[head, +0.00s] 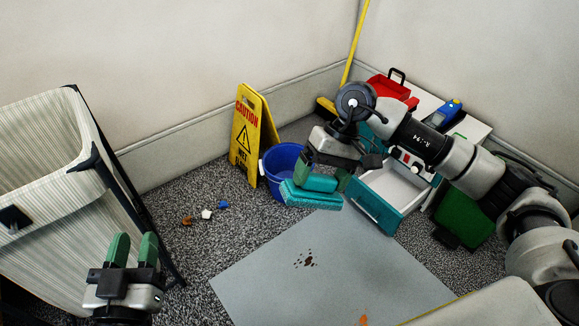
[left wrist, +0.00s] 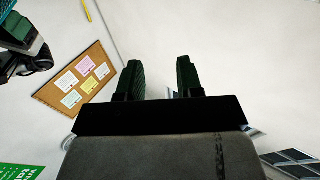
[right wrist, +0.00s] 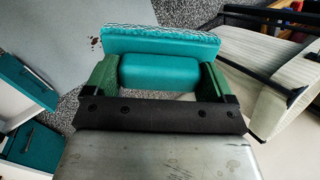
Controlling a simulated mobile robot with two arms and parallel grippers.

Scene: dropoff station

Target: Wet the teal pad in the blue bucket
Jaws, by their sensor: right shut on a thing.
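The teal pad (head: 312,195) is a flat block with a thicker teal grip on top. My right gripper (head: 322,180) is shut on that grip, and the pad hangs in front of the blue bucket (head: 280,165), overlapping its right side in the head view. The bucket stands on the carpet, and its inside is mostly hidden. In the right wrist view the pad (right wrist: 160,40) lies across the fingertips of my right gripper (right wrist: 160,75). My left gripper (head: 133,250) is open and empty at the lower left; it also shows open in the left wrist view (left wrist: 160,78).
A yellow caution sign (head: 243,140) stands left of the bucket. A grey mat (head: 330,270) with dark specks lies in front. An open teal drawer (head: 375,205) is right of the pad. A fabric cart (head: 90,190) stands left. Small scraps (head: 207,214) lie on the carpet.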

